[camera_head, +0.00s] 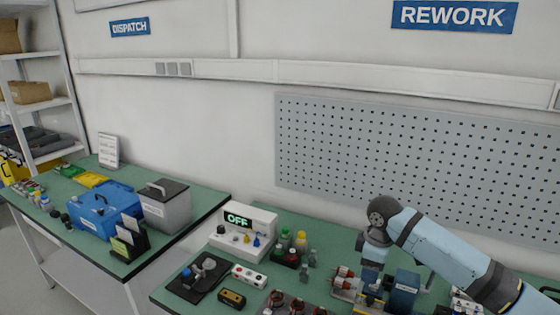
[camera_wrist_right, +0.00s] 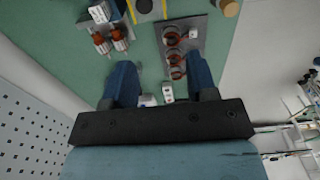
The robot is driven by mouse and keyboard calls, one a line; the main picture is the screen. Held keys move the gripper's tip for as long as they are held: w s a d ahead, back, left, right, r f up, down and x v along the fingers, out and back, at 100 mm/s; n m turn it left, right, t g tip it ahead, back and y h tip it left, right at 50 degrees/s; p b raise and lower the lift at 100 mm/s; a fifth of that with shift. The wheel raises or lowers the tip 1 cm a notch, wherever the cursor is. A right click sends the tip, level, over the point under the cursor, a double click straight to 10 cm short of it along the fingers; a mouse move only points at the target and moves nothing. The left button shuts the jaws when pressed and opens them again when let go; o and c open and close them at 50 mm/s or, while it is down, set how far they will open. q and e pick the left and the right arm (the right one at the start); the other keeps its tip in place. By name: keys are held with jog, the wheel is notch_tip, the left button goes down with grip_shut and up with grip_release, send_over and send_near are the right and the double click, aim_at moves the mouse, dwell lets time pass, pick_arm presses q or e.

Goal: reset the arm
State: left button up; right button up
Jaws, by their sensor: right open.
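My right arm comes in from the right in the head view, its wrist bent down over the right bench. My right gripper (camera_head: 371,284) points down there, small and partly hidden among the bench items. In the right wrist view its two blue fingers (camera_wrist_right: 160,75) are spread wide with nothing held between them. A small white block (camera_wrist_right: 167,92) shows below, between the fingers. My left gripper is in neither view.
A grey tray with copper-wound stators (camera_wrist_right: 172,58) and a red-and-metal fixture (camera_head: 343,277) lie close by. A pegboard (camera_head: 420,160) is behind; the left bench holds a blue toolbox (camera_head: 103,212).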

jog(key=s+a+f+m+t+y, duration=0.1)
jog(key=s+a+f, duration=0.4)
jog(key=s, duration=0.4)
jog(key=s+a+f+m+t+y, duration=0.1)
jog(key=s+a+f, duration=0.4)
jog(key=s, duration=0.3)
jog(key=s+d+m+t+h, duration=0.1)
jog(key=s+d+m, duration=0.3)
jog(key=s, duration=0.6)
jog(key=s+d+m+h, duration=0.1)
jog(key=s+d+m, duration=0.35)
jog(key=s, duration=0.45)
jog(key=w+a+f+n+t+y+p, duration=0.1)
jog(key=w+a+f+t, duration=0.4)
jog(key=f, duration=0.5)
jog(key=a+t+y+p, duration=0.1)
jog(key=t+y, duration=0.1)
jog(key=shift+w+n+t+p, duration=0.15)
jog(key=shift+n+t+p, duration=0.2)
jog(key=shift+t, duration=0.05)
